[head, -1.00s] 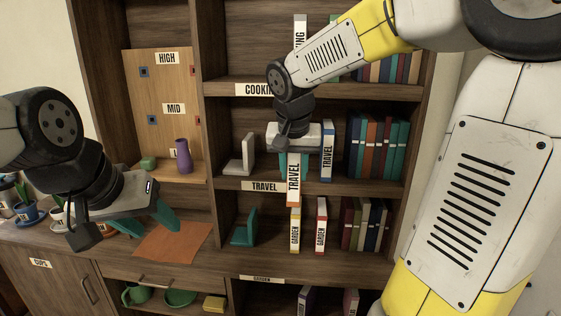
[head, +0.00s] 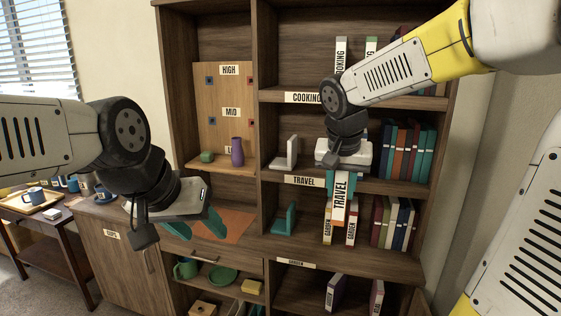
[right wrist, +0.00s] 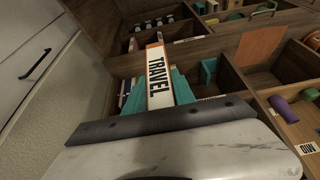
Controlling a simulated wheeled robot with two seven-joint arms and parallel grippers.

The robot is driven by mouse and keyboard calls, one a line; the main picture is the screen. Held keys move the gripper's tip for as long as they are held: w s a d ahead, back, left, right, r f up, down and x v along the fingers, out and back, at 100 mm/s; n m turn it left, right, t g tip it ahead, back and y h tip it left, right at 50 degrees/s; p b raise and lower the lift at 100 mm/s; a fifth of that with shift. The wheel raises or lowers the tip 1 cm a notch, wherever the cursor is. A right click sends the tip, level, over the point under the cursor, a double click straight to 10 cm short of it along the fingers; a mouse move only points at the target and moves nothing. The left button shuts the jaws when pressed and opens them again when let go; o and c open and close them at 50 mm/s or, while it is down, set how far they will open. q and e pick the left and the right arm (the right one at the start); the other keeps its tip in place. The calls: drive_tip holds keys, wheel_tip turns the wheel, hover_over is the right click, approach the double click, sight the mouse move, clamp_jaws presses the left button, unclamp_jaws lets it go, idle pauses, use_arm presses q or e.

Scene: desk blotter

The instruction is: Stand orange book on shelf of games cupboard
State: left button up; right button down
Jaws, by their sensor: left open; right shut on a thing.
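The orange-edged book (head: 339,202) has a white spine panel marked TRAVEL and is held roughly upright in front of the cupboard. It overlaps the GARDEN books behind it in the head view. In the right wrist view the book (right wrist: 158,78) stands between the teal fingers. My right gripper (head: 341,183) is shut on it. The shelf labelled TRAVEL (head: 303,181) is behind and above the book; part of it is hidden by my gripper. My left gripper (head: 196,225) is open and empty above the counter on the left.
A white bookend (head: 288,153) and a row of books (head: 407,150) stand on the TRAVEL shelf. Below are a teal bookend (head: 285,220), GARDEN books (head: 351,222) and another row (head: 392,221). A purple vase (head: 238,151) stands left. An orange mat (head: 232,224) lies on the counter.

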sight(333, 217)
drive_tip(key=w+f+n, duration=0.1)
drive_tip(key=w+f, duration=0.2)
drive_tip(key=f, duration=0.4)
drive_tip(key=w+d+f+n+y, duration=0.1)
drive_tip(key=w+f, duration=0.1)
drive_tip(key=f, duration=0.5)
drive_tip(key=w+f+n, duration=0.1)
drive_tip(key=w+f, duration=0.2)
drive_tip(key=f, duration=0.4)
drive_tip(key=s+f, duration=0.5)
drive_tip(key=f, duration=0.1)
drive_tip(key=shift+d+f, duration=0.25)
drive_tip(key=shift+f, duration=0.1)
